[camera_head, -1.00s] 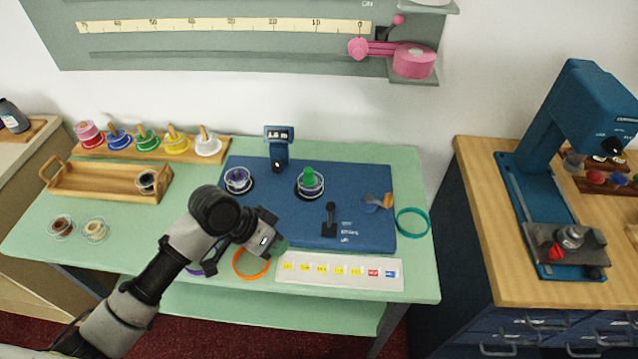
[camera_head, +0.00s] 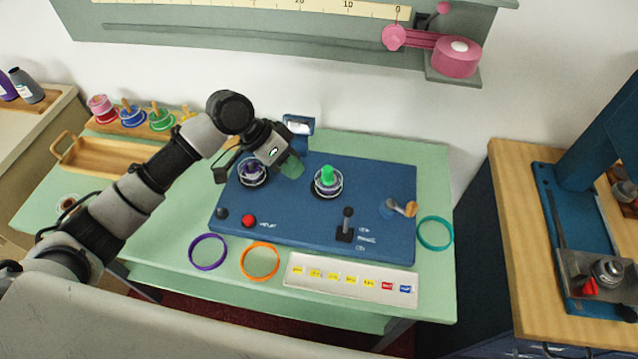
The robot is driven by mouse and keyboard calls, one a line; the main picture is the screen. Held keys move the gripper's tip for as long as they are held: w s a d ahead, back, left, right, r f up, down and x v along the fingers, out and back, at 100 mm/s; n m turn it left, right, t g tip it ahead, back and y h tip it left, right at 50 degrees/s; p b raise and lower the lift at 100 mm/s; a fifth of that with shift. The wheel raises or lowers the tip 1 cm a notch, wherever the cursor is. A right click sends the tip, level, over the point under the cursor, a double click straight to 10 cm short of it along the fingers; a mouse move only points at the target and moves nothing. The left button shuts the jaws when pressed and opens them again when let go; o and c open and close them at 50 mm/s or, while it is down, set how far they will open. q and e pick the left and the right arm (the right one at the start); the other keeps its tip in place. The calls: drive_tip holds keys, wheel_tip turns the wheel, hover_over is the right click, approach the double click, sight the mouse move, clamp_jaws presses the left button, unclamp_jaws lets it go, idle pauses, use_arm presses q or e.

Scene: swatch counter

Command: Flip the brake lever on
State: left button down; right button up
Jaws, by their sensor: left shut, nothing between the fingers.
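The blue winder base (camera_head: 290,225) lies on the pale green counter. A black lever with a ball knob (camera_head: 347,213) stands roughly upright on its front right part, with small white lettering just to its right, too small to read surely. A tilted piece with an orange-tan end (camera_head: 410,208) sits farther right. My left gripper (camera_head: 291,167) is shut and empty, above the back left of the base, near the purple-centred spool (camera_head: 252,172). It is well left of and behind the lever, not touching it. My right gripper is out of view.
A spool with a green top (camera_head: 327,180) stands between the gripper and the lever. A small display post (camera_head: 298,127) is behind the gripper. Purple (camera_head: 207,252), orange (camera_head: 260,261) and teal (camera_head: 434,233) rings and a label strip (camera_head: 349,281) lie around the base.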

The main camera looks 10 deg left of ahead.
sight(347, 220)
use_arm(q)
drive_tip(key=p+x, duration=0.1)
drive_tip(key=x, duration=0.8)
drive_tip(key=shift+s+d+f, duration=0.1)
drive_tip(key=shift+d+f, duration=0.1)
drive_tip(key=shift+d, duration=0.15)
drive_tip(key=shift+s+d+r+p, duration=0.2)
drive_tip(key=shift+s+d+p, duration=0.1)
drive_tip(key=shift+d+p, duration=0.15)
drive_tip(key=shift+s+d+r+p, duration=0.2)
drive_tip(key=shift+s+d+p, duration=0.15)
drive_tip(key=shift+d+p, duration=0.1)
drive_tip(key=shift+s+d, duration=0.35)
drive_tip(key=shift+d, duration=0.15)
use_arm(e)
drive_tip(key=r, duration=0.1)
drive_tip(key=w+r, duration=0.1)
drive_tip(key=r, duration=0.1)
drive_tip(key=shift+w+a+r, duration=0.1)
use_arm(q)
drive_tip(key=shift+s+r, duration=0.1)
drive_tip(key=shift+s, duration=0.05)
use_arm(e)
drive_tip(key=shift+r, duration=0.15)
